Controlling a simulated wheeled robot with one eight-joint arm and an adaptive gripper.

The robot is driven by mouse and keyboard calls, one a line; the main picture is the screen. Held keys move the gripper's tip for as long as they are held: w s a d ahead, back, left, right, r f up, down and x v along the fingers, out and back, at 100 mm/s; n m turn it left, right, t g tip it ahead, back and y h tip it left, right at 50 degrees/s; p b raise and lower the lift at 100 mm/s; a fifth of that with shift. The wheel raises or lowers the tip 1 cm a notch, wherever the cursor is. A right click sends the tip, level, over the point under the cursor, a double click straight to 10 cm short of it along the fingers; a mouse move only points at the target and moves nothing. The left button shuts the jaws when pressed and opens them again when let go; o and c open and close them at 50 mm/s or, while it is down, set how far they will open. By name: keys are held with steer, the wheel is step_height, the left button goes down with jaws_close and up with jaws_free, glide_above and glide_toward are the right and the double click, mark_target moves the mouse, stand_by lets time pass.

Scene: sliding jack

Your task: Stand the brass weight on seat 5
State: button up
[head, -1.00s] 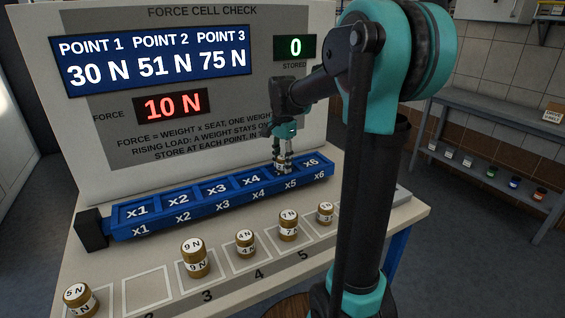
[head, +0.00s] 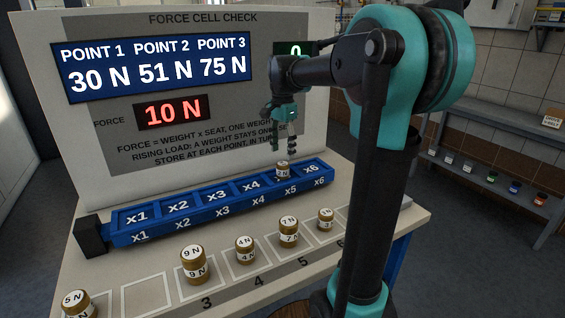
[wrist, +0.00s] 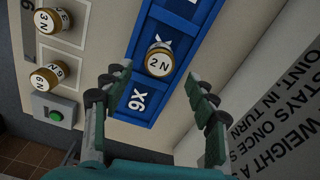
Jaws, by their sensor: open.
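A small brass weight labelled 2 N (head: 283,169) stands upright on seat x5 of the blue seat rail (head: 178,219). In the wrist view the 2 N weight (wrist: 159,61) sits on the rail (wrist: 180,30) just beyond the x6 mark. My gripper (head: 284,146) is open and empty above seat x5, clear of the weight. The wrist view shows its fingers (wrist: 158,76) spread apart with the weight seen between them. The red force display (head: 173,112) reads 10 N.
Brass weights labelled 5 N (head: 78,304), 9 N (head: 193,265), 4 N (head: 245,251) and 7 N (head: 289,232) stand in the front row. Square 2 (head: 147,289) is empty. A green button (wrist: 55,115) shows in the wrist view. The upright panel (head: 310,110) stands close behind the rail.

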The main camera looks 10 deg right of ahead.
mark_target(283, 163)
steer(key=shift+r, duration=2.35)
